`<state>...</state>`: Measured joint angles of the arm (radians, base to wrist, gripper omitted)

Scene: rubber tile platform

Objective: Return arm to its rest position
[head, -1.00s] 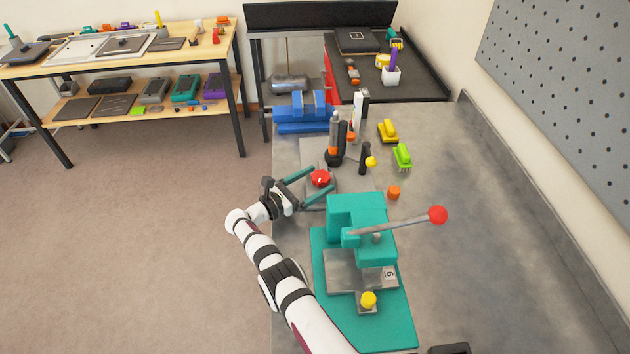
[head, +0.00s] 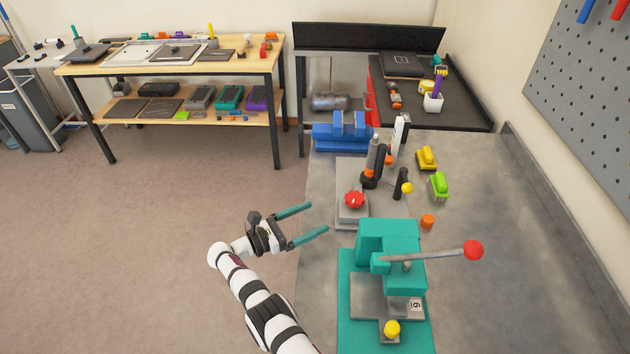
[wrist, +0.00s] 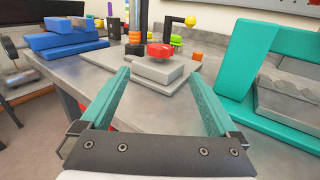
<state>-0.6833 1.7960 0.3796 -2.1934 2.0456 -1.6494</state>
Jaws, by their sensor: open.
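My gripper (head: 311,222) has long teal fingers spread apart with nothing between them. In the head view it hangs off the left edge of the grey bench (head: 480,290), left of a grey fixture plate (head: 350,217) with a red knob (head: 354,199). In the wrist view the fingers point toward the fixture, and the red knob (wrist: 160,51) lies beyond the fingertips, apart from them.
A teal press (head: 390,245) with a red-ended lever (head: 473,250) stands right of my gripper. A blue vise (head: 342,132) sits behind the fixture. Yellow (head: 427,157) and green (head: 439,185) brushes lie to the right. The floor at left is clear.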

